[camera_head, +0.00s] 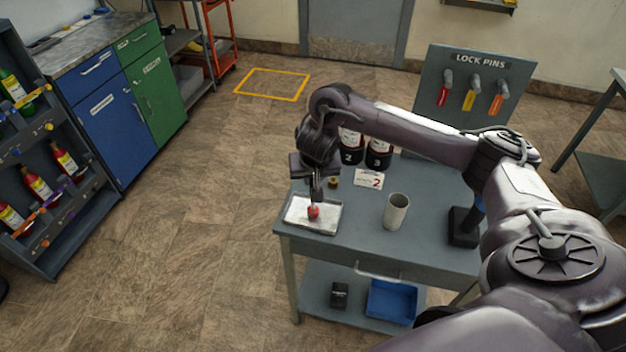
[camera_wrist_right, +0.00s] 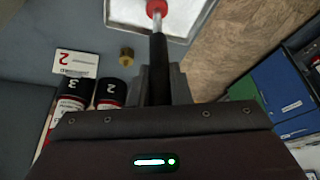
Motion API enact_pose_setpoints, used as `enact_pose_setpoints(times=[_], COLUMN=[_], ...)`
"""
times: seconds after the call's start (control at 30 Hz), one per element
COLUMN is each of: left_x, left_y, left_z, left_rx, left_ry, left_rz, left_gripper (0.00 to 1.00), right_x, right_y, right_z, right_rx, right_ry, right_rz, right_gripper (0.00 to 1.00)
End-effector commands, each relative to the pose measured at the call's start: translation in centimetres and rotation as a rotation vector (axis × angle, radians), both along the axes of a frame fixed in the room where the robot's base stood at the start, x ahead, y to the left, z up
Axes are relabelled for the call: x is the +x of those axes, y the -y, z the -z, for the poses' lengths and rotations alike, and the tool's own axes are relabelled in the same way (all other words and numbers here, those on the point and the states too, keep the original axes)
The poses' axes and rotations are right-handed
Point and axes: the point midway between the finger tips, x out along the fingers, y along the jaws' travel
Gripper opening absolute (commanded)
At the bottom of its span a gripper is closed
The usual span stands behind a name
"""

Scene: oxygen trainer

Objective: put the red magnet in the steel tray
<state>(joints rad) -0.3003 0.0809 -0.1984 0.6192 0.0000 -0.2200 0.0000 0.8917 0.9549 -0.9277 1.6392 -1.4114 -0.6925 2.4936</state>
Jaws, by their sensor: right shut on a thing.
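The red magnet (camera_head: 313,212) is at the tip of my right gripper (camera_head: 315,196), over the steel tray (camera_head: 298,222) on the grey cart's left end. In the right wrist view the red magnet (camera_wrist_right: 157,8) shows at the top edge, at the end of a thin dark rod between the fingers, with the pale tray (camera_wrist_right: 186,22) behind it. I cannot tell whether the magnet touches the tray floor. My left gripper is not in view.
On the cart (camera_head: 350,238) stand a grey cup (camera_head: 396,212), dark bottles (camera_head: 379,156), a card marked 2 (camera_head: 368,178) and a small brass piece (camera_head: 334,182). A LOCK PINS board (camera_head: 470,110) rises behind. A blue bin (camera_head: 391,300) sits on the lower shelf.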

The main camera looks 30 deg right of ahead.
Motion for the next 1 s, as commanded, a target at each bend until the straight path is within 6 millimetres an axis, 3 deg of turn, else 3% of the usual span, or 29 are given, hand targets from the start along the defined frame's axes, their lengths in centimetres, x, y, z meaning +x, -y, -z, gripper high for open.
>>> enact_pose_setpoints(times=[0.27, 0.3, 0.43, 0.77, 0.97, 1.0], left_x=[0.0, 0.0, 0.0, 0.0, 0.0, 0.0], left_y=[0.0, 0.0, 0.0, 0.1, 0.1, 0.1], left_z=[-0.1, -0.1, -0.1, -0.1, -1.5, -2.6], left_rx=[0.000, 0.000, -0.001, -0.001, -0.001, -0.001], left_ry=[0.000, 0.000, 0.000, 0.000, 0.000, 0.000], left_rz=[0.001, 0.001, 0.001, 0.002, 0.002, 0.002], left_gripper=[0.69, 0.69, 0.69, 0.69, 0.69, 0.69], right_x=[0.0, 0.0, 0.0, 0.1, -0.8, -1.0], right_y=[0.0, 0.0, 0.0, 0.0, -0.5, -0.5], right_z=[0.0, 0.1, 0.1, -0.2, -3.2, -4.3], right_rx=[0.001, 0.001, 0.001, 0.000, 0.000, -0.003], right_ry=[0.001, 0.001, 0.001, 0.002, 0.006, 0.005], right_rz=[0.001, 0.001, 0.001, 0.000, -0.002, -0.002], right_gripper=[0.00, 0.21, 0.38, 0.39, 0.39, 0.39])
